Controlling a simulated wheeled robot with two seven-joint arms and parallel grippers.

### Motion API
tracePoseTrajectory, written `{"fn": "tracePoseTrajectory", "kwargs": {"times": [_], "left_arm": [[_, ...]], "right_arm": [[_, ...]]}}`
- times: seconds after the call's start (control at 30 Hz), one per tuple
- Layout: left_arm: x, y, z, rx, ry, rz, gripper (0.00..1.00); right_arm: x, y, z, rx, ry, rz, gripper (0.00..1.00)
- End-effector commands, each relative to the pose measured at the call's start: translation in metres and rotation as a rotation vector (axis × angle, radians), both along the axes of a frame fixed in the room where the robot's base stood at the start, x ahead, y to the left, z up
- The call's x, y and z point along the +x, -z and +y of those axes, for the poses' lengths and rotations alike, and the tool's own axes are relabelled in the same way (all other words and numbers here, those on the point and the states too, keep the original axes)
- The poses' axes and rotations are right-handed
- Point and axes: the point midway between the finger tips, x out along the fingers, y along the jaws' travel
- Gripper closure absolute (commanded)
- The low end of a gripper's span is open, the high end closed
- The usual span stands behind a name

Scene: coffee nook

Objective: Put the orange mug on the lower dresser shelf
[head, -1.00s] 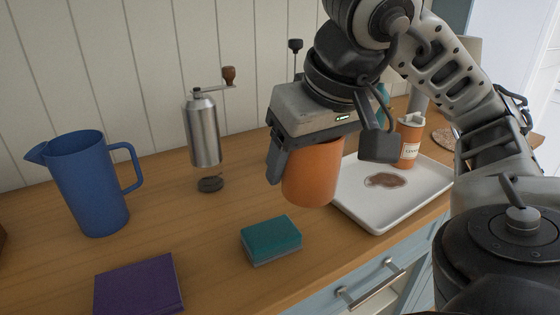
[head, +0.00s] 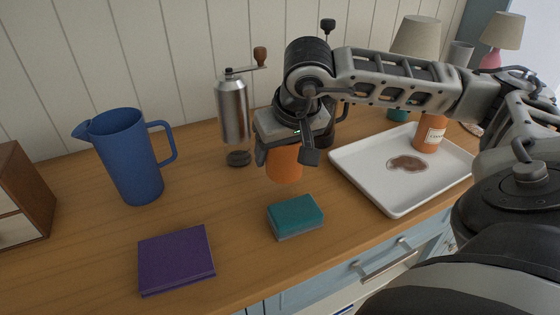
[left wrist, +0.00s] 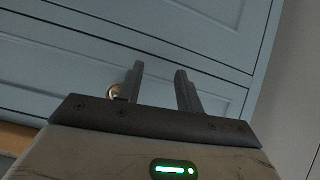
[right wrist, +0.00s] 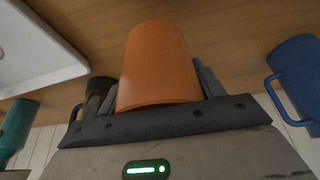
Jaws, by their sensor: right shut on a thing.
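The orange mug (head: 284,165) is held by my right gripper (head: 286,158), above or at the wooden counter behind the sponge; its clearance is hard to tell. The right wrist view shows the mug (right wrist: 158,65) between the fingers. My left gripper (left wrist: 160,72) is open and empty, in front of light blue drawer fronts (left wrist: 80,60); it is outside the head view. I cannot make out a lower dresser shelf in any view.
A blue pitcher (head: 124,160), steel grinder (head: 232,112), teal sponge (head: 295,214) and purple book (head: 175,258) stand around the mug. A white tray (head: 385,200) with a brown stain lies right. A small wooden cabinet (head: 25,195) is at far left. Bare counter lies between pitcher and sponge.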

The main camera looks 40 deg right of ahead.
Motion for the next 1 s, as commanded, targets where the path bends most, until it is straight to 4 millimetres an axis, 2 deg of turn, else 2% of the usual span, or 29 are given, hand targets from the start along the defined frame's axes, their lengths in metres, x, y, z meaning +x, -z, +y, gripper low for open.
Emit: {"fn": "tracePoseTrajectory", "kwargs": {"times": [0.1, 0.3, 0.73, 0.77, 0.83, 1.0], "left_arm": [[0.000, -0.001, 0.000, 0.001, 0.000, -0.001, 0.64], [0.000, -0.004, 0.001, 0.005, 0.001, -0.001, 0.64], [-0.001, 0.006, 0.001, 0.005, 0.002, 0.007, 0.64], [-0.001, 0.005, 0.000, 0.003, 0.000, 0.005, 0.64], [0.000, 0.002, 0.000, 0.003, 0.001, 0.003, 0.64], [0.002, -0.003, 0.000, 0.000, 0.000, -0.007, 0.64]], "right_arm": [[0.008, 0.011, -0.001, 0.001, 0.001, 0.002, 0.63], [0.008, 0.037, -0.002, -0.001, -0.001, 0.001, 0.63], [0.008, 0.045, -0.002, -0.001, 0.000, -0.002, 0.63], [0.008, 0.045, -0.002, -0.001, 0.000, 0.000, 0.30], [0.008, 0.044, -0.002, -0.001, 0.000, 0.000, 0.11], [0.008, 0.044, -0.002, -0.001, 0.000, 0.000, 0.11]]}}
